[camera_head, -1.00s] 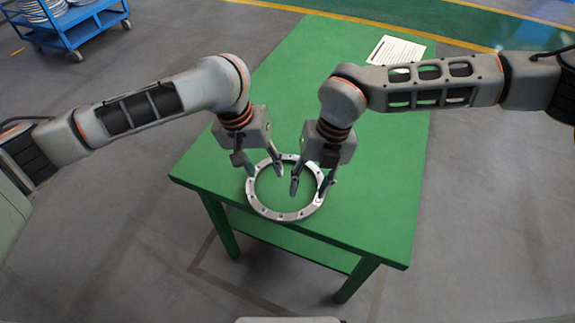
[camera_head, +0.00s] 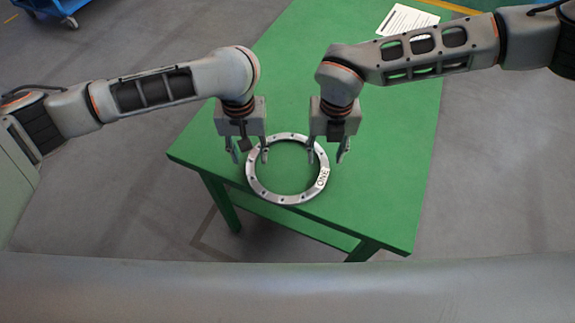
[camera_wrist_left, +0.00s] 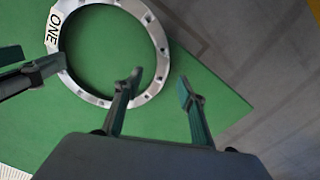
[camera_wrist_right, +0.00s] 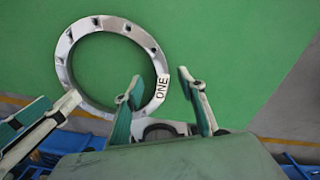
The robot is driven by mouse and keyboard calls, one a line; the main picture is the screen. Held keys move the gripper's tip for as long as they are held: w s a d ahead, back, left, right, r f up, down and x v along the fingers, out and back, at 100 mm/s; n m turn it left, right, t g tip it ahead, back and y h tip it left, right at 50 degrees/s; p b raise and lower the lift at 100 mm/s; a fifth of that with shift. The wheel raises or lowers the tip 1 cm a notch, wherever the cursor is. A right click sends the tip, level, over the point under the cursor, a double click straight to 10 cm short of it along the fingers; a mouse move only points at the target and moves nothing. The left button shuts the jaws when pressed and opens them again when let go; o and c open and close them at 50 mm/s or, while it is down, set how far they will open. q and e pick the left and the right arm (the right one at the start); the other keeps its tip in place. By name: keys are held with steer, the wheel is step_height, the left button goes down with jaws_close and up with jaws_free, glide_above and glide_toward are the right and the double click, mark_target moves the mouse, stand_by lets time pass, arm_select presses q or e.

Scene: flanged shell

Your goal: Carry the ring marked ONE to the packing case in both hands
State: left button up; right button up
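The metal ring (camera_head: 288,198) marked ONE lies flat near the front edge of the green table. Its white ONE label (camera_head: 322,177) is on the right side of the rim. My left gripper (camera_head: 250,157) is open over the ring's left rim. In the left wrist view its fingertips (camera_wrist_left: 160,85) are apart, with rim (camera_wrist_left: 152,28) showing between them further along. My right gripper (camera_head: 327,158) is open over the right rim. No packing case is in view.
The green table (camera_head: 385,190) is bare around the ring. A printed white sheet (camera_head: 408,20) lies toward its far end. A blue cart (camera_head: 50,8) stands on the grey floor at top left.

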mark_target(252, 165)
arm_select(q)
steer(key=shift+f, duration=2.05)
arm_select(e)
steer(key=shift+f, duration=2.05)
arm_select(q)
jaws_close()
arm_select(e)
jaws_close()
arm_select(q)
steer(key=shift+w+r, duration=0.1)
arm_select(e)
steer(key=shift+w, duration=0.1)
